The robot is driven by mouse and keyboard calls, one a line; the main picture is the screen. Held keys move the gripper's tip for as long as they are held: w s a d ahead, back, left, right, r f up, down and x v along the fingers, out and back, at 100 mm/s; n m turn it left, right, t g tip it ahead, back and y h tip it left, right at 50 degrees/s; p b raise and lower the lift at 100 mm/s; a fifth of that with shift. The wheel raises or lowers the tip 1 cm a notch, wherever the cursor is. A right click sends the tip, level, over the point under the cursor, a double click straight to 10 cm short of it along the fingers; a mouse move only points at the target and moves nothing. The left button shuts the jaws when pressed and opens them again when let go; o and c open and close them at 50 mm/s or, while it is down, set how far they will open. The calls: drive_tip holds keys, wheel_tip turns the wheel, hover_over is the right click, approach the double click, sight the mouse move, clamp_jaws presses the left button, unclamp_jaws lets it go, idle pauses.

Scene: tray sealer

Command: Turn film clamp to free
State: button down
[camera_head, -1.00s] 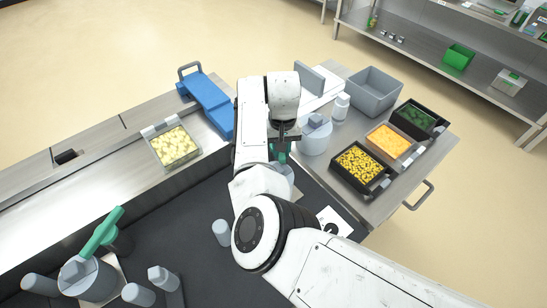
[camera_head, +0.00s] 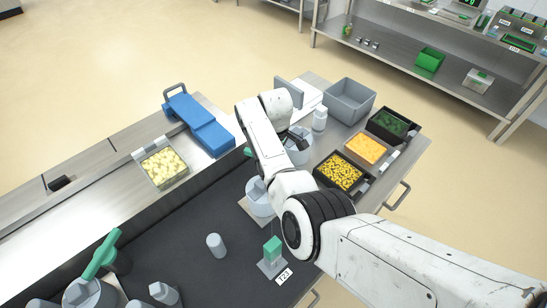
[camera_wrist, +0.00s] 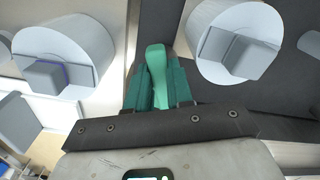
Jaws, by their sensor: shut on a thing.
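In the wrist view, a bright green lever (camera_wrist: 156,65), which looks like the film clamp's handle, stands between the dark green fingers of my gripper (camera_wrist: 158,88). The fingers are shut on it from both sides. The foot of the lever is hard to make out against a dark strip. In the head view my arm hides the gripper and most of this spot. Only a small green bit (camera_head: 248,152) shows left of my arm, and I cannot tell whether it is lever or finger.
Grey drums with square knobs flank the gripper, one left (camera_wrist: 62,70) and one right (camera_wrist: 235,50). Another green lever (camera_head: 101,254) stands at the lower left. A green block (camera_head: 272,250), a blue unit (camera_head: 200,125), and food trays (camera_head: 340,172) share the bench.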

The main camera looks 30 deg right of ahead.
drive_tip(key=shift+w+d+r+n, duration=0.15)
drive_tip(key=shift+w+n, duration=0.1)
drive_tip(key=shift+n, duration=0.5)
drive_tip(key=shift+w+d+f+n, duration=0.15)
drive_tip(key=shift+w+n, duration=0.1)
drive_tip(key=shift+n, duration=0.45)
drive_tip(key=shift+w+d+r+n, duration=0.15)
drive_tip(key=shift+w+n, duration=0.1)
drive_tip(key=shift+n, duration=0.5)
drive_tip(key=c, duration=1.1)
unclamp_jaws()
drive_tip(key=shift+o, duration=0.5)
wheel_tip(320, 180, up, 11)
drive_tip(key=shift+b, duration=0.3)
